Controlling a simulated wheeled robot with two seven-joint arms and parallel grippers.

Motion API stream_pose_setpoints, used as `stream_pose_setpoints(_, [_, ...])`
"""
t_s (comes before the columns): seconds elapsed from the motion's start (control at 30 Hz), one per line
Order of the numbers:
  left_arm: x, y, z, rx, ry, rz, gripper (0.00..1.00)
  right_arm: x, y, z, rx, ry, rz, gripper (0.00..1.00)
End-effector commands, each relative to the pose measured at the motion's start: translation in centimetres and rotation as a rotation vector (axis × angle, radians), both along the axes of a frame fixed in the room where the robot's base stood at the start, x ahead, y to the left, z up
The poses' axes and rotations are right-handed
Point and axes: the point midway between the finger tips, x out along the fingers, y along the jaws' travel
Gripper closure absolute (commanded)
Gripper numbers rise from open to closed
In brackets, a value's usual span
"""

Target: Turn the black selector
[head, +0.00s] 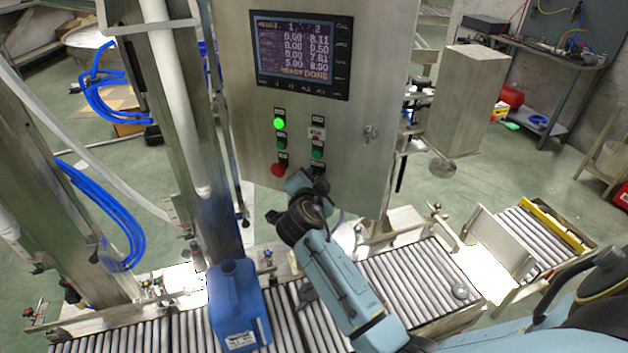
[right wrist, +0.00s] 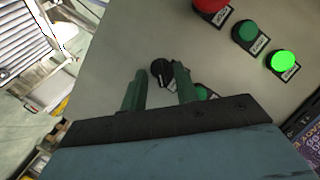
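The black selector (right wrist: 161,73) is a small round knob with a pale mark, on the grey panel face in the right wrist view. My right gripper (right wrist: 160,76) is open, with one finger on each side of the selector. I cannot tell whether either finger touches it. In the head view my right gripper (head: 309,182) is at the lower part of the control cabinet (head: 350,120), below the right column of buttons, and mostly hides the selector there. My left gripper is not in view.
A lit green button (head: 279,123), a dark green button (head: 281,142) and a red button (head: 278,170) sit left of the gripper. Another green button (head: 317,153) is just above it. A blue canister (head: 238,305) stands on the roller conveyor (head: 410,285) below.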

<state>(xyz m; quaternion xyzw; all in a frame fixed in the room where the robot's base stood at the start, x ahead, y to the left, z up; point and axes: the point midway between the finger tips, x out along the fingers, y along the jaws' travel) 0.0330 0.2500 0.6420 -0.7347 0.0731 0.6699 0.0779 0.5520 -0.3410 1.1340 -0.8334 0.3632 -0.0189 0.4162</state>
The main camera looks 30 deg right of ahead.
Motion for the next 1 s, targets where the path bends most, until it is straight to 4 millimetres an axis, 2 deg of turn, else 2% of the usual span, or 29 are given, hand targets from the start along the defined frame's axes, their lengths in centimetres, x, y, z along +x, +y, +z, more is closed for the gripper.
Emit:
stream_pose_setpoints(0.07, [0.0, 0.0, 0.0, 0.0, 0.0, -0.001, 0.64, -0.01, 0.02, 0.0, 0.0, 0.0, 0.0, 0.7])
stream_pose_setpoints(0.3, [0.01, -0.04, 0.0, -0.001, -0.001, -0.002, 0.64, -0.02, 0.04, 0.0, -0.001, 0.001, 0.0, 1.0])
stream_pose_setpoints(0.67, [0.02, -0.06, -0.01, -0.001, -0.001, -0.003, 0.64, 0.01, 0.08, 0.03, -0.012, 0.02, 0.001, 1.0])
stream_pose_setpoints(1.0, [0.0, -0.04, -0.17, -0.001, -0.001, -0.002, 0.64, 0.19, 0.19, 0.19, -0.116, 0.181, -0.001, 1.0])
